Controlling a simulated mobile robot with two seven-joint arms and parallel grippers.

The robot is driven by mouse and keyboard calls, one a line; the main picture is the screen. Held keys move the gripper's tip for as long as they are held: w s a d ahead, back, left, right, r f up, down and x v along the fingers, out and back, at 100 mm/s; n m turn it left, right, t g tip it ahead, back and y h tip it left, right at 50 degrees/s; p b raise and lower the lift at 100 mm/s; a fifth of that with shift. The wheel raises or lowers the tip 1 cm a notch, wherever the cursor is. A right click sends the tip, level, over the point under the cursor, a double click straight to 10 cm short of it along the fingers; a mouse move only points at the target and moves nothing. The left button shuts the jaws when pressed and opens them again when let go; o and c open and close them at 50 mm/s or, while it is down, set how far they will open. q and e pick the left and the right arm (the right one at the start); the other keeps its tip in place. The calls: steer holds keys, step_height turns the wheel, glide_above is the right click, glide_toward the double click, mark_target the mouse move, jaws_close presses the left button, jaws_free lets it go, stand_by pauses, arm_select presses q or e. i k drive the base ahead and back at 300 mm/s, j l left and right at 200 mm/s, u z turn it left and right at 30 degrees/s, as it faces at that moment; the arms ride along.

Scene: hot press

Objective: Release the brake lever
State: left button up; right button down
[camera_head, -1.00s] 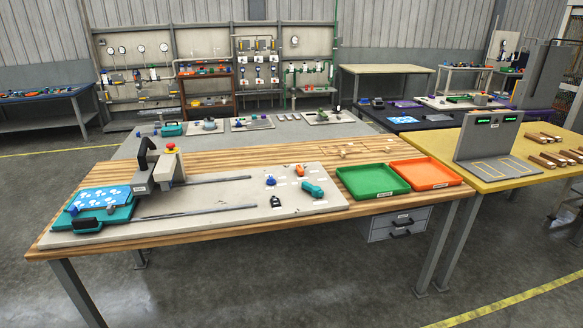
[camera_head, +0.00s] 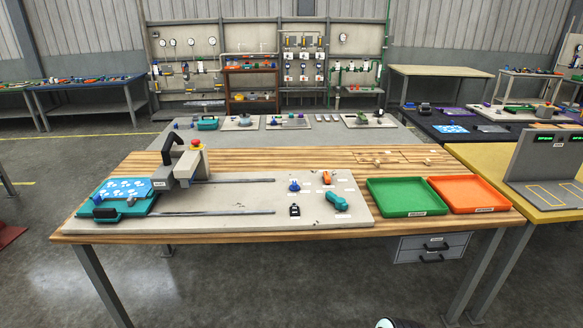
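The press carriage (camera_head: 176,172) is a grey block on the left part of a pale board on the wooden bench. A raised black handle (camera_head: 172,148) stands on it, with a red button (camera_head: 196,142) on a yellow base beside it. A teal plate (camera_head: 122,200) with a blue white-spotted sheet (camera_head: 122,188) lies left of the carriage, with a black grip (camera_head: 106,213) at its front corner. I cannot tell which part is the brake lever; no label is readable. Neither of my grippers is in view.
The board (camera_head: 240,222) carries two rails and, at right, a blue knob (camera_head: 294,187), an orange part (camera_head: 327,177), a teal part (camera_head: 336,201) and a black part (camera_head: 295,210). Green (camera_head: 408,210) and orange (camera_head: 468,208) trays stand right. A small rounded white-and-dark piece shows at the bottom edge.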

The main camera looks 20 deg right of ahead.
mark_target(327, 177)
steer(key=i+l+u, duration=0.2)
steer(key=l, duration=0.3)
steer(key=l+u, duration=0.2)
steer(key=l, duration=0.3)
steer(key=i+l, duration=0.1)
steer(key=l, duration=0.5)
steer(key=i+l+u, duration=0.1)
steer(key=l, duration=1.1)
steer(key=i+u, duration=0.05)
